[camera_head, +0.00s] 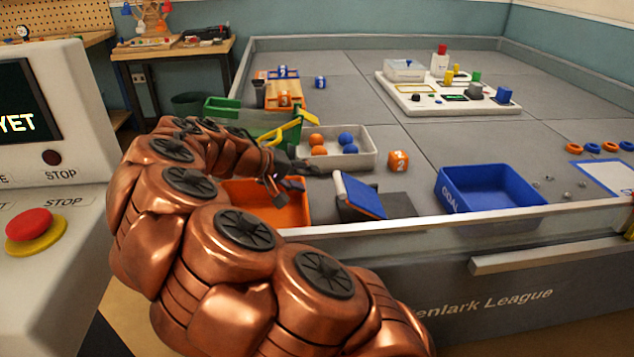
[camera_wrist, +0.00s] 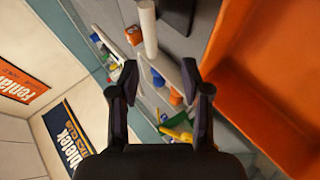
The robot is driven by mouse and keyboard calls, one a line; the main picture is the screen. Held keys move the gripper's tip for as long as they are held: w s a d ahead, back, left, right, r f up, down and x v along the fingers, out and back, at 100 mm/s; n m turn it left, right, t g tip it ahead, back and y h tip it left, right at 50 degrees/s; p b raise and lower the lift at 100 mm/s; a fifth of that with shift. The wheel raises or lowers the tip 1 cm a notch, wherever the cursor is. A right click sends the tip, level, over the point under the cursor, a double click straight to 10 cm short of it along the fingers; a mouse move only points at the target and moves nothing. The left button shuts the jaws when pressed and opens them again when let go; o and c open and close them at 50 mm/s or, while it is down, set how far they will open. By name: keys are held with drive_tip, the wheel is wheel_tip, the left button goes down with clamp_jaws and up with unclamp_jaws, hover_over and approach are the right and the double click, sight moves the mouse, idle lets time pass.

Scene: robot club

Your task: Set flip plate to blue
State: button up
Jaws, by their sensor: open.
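The flip plate (camera_head: 361,196) stands at the front of the field on a dark base. It is tilted, and its blue face shows toward the right and the camera. Its other face is hidden. My gripper (camera_head: 288,183) is over the orange tray (camera_head: 262,203), to the left of the flip plate and apart from it. In the wrist view my gripper (camera_wrist: 161,78) is open with nothing between its fingers. The orange tray (camera_wrist: 270,85) fills the right of that view. A dark piece (camera_wrist: 176,14) at the top edge may be the plate's base; I cannot tell.
A blue goal bin (camera_head: 490,193) stands to the right of the plate. Behind are a grey tray (camera_head: 360,160) with orange and blue balls and an orange cube (camera_head: 398,161). A white rail (camera_head: 450,220) edges the field. A console with a red button (camera_head: 28,224) stands left.

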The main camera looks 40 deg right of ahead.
drive_tip(key=shift+v, duration=1)
drive_tip(key=s+r+y+p, duration=0.2)
drive_tip(key=s+r+p, duration=0.5)
drive_tip(key=r, duration=0.1)
drive_tip(key=s+a+r+n+y+p, duration=0.1)
drive_tip(key=s+a+r+y+p, duration=0.2)
drive_tip(key=s+a+p, duration=0.3)
drive_tip(key=s+a+r+n+y+p, duration=0.1)
drive_tip(key=s+a+r+y+p, duration=0.2)
drive_tip(key=s+a+p, duration=0.3)
drive_tip(key=s+a+r+n+g+y+p, duration=0.1)
drive_tip(key=s+a+r+p, duration=0.3)
drive_tip(key=s, duration=0.8)
drive_tip(key=a+n+y+p, duration=0.1)
drive_tip(key=a+p, duration=0.1)
drive_tip(key=a, duration=0.1)
drive_tip(key=shift+s+a+r+y+p, duration=0.2)
drive_tip(key=shift+s+r+y+p, duration=0.1)
drive_tip(key=shift+s+r+y, duration=0.1)
